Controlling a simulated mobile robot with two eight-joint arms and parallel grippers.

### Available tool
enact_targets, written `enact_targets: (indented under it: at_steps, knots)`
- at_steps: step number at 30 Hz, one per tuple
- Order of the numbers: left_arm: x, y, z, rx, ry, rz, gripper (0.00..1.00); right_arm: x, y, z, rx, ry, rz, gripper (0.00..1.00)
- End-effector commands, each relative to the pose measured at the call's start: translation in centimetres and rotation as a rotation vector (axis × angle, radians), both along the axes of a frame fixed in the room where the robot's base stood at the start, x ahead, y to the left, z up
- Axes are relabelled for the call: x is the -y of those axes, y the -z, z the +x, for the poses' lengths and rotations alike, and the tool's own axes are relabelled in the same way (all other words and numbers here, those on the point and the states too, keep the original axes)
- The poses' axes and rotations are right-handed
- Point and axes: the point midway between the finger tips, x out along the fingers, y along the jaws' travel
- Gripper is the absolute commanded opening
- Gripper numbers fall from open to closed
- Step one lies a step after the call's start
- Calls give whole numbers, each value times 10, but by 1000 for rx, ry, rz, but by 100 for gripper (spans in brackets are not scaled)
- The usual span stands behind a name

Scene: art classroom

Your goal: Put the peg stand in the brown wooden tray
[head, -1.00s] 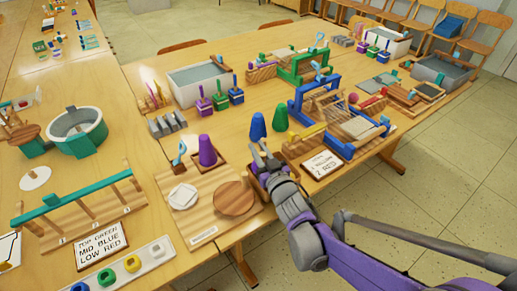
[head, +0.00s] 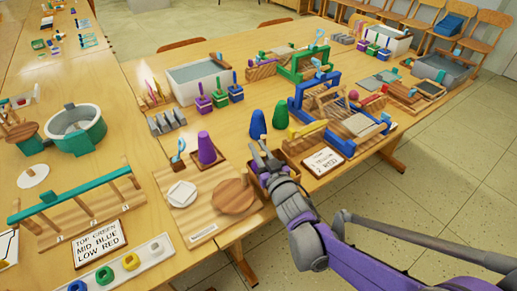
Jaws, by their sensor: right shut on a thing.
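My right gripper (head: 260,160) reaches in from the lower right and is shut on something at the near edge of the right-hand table. Its fingers and wrist hide most of what it holds, so I cannot make out the peg stand's shape. A brown wooden tray (head: 257,187) with low walls shows just below and around the fingers. I cannot tell whether the held thing touches the tray's floor. My left gripper is not in view.
A purple cone (head: 206,147) stands left of the gripper, near a board with a round wooden disc (head: 234,196). Blue (head: 257,125) and green (head: 280,117) cones stand just behind. A lettered card (head: 323,162) lies to the right, beside a blue frame (head: 325,115).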

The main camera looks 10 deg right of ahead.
Motion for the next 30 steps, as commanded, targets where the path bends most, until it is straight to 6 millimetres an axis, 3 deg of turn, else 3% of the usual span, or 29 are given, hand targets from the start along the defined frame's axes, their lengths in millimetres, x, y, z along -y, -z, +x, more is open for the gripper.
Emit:
enact_targets:
  at_steps: [1,14,15,21,30]
  knots:
    - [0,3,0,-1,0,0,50,0,8,-2,-10,4,0,0]
    - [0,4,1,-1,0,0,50,-1,10,-2,-14,3,3,0]
    - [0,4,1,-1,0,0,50,-1,10,-2,-14,3,3,25]
    - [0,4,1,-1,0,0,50,-1,11,-1,-14,2,4,58]
    - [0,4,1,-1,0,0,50,-1,11,-3,-13,2,5,58]
